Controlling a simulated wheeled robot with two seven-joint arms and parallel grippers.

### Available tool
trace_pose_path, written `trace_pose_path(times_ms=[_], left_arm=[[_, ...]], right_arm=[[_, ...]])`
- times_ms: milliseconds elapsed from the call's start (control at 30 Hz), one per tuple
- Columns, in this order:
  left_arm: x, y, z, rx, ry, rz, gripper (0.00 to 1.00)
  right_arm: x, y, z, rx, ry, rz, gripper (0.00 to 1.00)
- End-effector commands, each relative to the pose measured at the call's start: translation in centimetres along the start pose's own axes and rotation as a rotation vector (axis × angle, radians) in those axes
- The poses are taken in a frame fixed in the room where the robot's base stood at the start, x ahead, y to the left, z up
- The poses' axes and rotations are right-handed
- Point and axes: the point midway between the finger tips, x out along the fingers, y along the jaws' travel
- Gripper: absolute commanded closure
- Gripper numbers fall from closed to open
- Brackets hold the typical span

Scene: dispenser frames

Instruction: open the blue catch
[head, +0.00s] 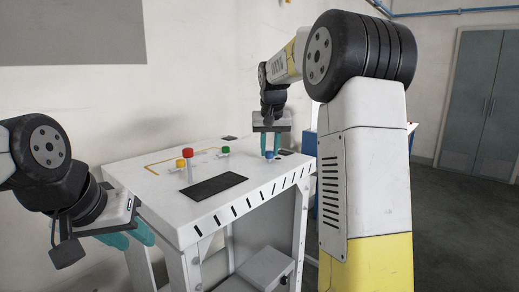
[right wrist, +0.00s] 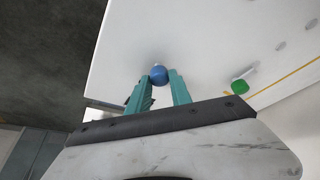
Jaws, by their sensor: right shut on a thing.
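The blue catch (head: 269,155) is a small round blue knob near the right end of the white table top. In the right wrist view the blue catch (right wrist: 159,75) sits between the tips of my right gripper (right wrist: 160,82). My right gripper (head: 269,147) points down at the table from above, its teal fingers shut on the blue catch. My left gripper (head: 140,233) is off the table's front left corner, with teal fingers pointing right; the gap between its fingertips is not clear.
The white table (head: 250,195) also carries a red knob (head: 188,153) on a post, a yellow knob (head: 181,163), a green knob (head: 225,150) and a dark panel (head: 214,187). A green knob also shows in the right wrist view (right wrist: 239,86). A grey cabinet (head: 480,105) stands far right.

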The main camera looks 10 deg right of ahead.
Motion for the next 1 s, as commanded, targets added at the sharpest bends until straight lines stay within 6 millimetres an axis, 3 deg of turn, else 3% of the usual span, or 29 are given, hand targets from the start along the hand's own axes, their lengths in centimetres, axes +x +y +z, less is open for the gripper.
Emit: trace_pose_path(times_ms=[367,1000], left_arm=[[0.0,0.0,0.0,0.0,0.0,0.0,0.64],[0.0,0.0,0.0,0.0,0.0,0.0,0.64]], right_arm=[[-0.01,0.22,0.0,-0.105,-0.001,-0.045,1.0],[0.09,0.56,-0.18,-0.639,0.0,-0.267,1.0]])
